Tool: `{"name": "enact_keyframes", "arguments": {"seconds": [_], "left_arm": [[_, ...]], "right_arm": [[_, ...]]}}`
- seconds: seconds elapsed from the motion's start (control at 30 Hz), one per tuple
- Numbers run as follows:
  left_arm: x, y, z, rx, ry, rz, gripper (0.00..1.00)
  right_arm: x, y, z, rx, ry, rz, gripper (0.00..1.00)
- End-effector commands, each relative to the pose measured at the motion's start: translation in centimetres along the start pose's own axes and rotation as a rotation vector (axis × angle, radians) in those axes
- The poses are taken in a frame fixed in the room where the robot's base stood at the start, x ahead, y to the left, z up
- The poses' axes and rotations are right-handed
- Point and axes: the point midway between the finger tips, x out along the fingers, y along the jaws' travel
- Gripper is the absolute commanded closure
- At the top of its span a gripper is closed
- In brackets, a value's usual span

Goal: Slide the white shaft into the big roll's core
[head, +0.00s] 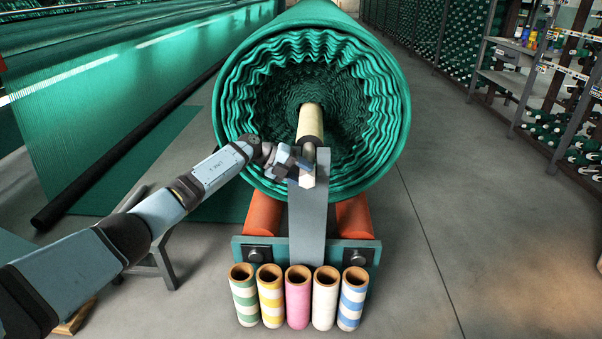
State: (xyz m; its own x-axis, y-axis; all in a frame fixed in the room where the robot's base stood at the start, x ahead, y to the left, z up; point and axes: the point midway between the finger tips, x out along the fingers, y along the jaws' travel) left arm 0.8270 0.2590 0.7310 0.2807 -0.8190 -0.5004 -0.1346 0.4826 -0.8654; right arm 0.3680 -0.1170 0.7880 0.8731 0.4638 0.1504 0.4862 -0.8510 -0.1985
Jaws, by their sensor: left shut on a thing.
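The big roll (388,110) of green netting lies end-on to me in the middle of the head view, its end face wavy. Its core (310,122), a cream tube, sticks out from the dark centre of the roll. The white shaft (308,180) is just in front of the core's near end, roughly in line with it. Whether its far tip is inside the core I cannot tell. My left gripper (304,163) reaches in from the left and is shut on the white shaft, partly hiding it. My right gripper is out of view.
A grey upright plate (307,225) stands before the roll, close below my left gripper. Orange rollers (263,214) and a teal crossbar (308,252) support the roll. Several coloured tubes (298,297) stand in front. A shelf rack (520,75) is at right; the right floor is clear.

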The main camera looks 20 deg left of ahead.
Motion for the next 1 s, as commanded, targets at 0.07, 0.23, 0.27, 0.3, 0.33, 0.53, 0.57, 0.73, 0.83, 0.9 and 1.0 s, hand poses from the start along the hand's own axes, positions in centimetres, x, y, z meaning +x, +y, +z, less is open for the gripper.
{"name": "enact_keyframes", "arguments": {"seconds": [0.07,0.23,0.27,0.3,0.33,0.53,0.57,0.73,0.83,0.9,1.0], "left_arm": [[-0.14,-0.39,0.1,0.006,-0.003,-0.004,1.0],[-0.05,-0.44,0.1,0.006,-0.002,-0.003,1.0],[-0.02,-0.43,0.1,0.006,-0.002,-0.003,1.0],[0.02,-0.41,0.09,0.006,-0.002,-0.003,1.0],[0.03,-0.4,0.09,0.006,-0.002,-0.003,1.0],[0.05,-0.39,0.09,0.006,-0.003,-0.004,0.41],[0.05,-0.38,0.09,0.006,-0.002,-0.004,0.34],[0.1,-0.24,0.05,0.003,-0.001,-0.002,0.23],[0.26,0.2,-0.07,-0.003,0.002,0.003,0.23],[0.26,0.19,-0.07,-0.003,0.002,0.003,0.23],[0.22,0.12,-0.05,-0.002,0.001,0.002,0.23]], "right_arm": [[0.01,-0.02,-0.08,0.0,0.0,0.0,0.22],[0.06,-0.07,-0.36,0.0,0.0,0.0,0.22],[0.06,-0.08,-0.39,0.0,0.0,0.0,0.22],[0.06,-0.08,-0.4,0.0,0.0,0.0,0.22],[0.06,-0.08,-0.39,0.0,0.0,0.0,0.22],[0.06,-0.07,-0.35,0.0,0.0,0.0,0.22],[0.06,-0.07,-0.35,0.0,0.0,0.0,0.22],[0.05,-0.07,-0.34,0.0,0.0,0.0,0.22],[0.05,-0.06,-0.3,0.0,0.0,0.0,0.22],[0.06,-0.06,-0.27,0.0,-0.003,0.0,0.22],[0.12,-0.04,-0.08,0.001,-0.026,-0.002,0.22]]}}
